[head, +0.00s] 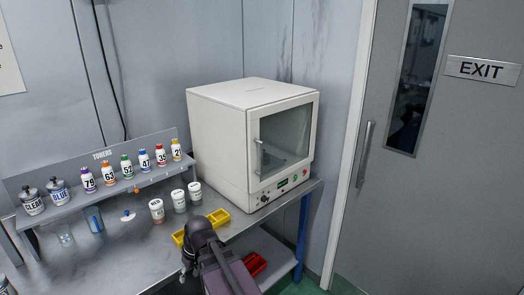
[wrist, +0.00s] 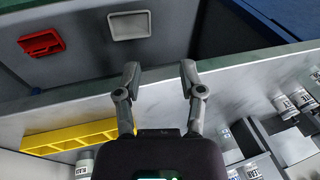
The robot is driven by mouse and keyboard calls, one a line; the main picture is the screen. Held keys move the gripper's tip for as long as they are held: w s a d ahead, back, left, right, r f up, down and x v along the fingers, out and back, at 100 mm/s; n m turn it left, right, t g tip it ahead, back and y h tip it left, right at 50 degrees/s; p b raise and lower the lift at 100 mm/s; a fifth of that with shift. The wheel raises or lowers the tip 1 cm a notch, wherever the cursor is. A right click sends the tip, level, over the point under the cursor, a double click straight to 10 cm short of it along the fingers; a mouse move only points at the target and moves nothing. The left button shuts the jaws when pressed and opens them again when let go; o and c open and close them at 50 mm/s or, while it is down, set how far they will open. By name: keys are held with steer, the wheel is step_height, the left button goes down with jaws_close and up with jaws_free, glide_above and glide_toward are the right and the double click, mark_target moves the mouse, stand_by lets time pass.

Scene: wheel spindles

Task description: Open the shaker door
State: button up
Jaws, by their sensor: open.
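The shaker (head: 218,135) is a white box on the right end of the bench in the head view. Its front door has a dark glass window (head: 286,140) and looks shut. A vertical handle (head: 257,158) runs along the door's left side. In the wrist view my gripper (wrist: 160,78) is open, with nothing between its fingers. The shaker's door and handle do not show there. In the head view my arm is in front of the bench, below and left of the shaker; it hides the fingertips.
A yellow rack (head: 218,217) lies on the bench (head: 115,262) before the shaker; it also shows in the wrist view (wrist: 65,138). Several bottles and cups stand to the left. A red tray (head: 254,265) is on the lower shelf. A grey exit door (head: 430,200) is at right.

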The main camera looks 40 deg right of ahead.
steer(key=w+d+r+n+t+y+p, duration=0.1)
steer(key=w+d+r+t, duration=0.2)
steer(key=d, duration=0.4)
steer(key=w+d+r+t+y+p, duration=0.1)
steer(key=d+r+t+y+p, duration=0.1)
steer(key=d+r, duration=0.35)
steer(key=w+d+r+n+t+y+p, duration=0.1)
steer(key=w+d+r+t, duration=0.25)
steer(key=d, duration=0.45)
steer(key=s+d+r+t, duration=0.2)
steer(key=d+r, duration=0.2)
steer(key=d, duration=0.3)
steer(key=s+d+r+t+h+p, duration=0.1)
steer(key=s+d+r+t, duration=0.1)
steer(key=d, duration=0.6)
steer(key=s+d+r+t+h+p, duration=0.1)
steer(key=s+d+r+t, duration=0.2)
steer(key=d+r, duration=0.3)
steer(key=shift+d+r+t, duration=0.35)
steer(key=shift+d+r, duration=0.05)
steer(key=shift+d, duration=0.45)
steer(key=x, duration=1.3)
steer(key=shift+w+a, duration=0.1)
steer(key=shift+w, duration=0.25)
jaws_close()
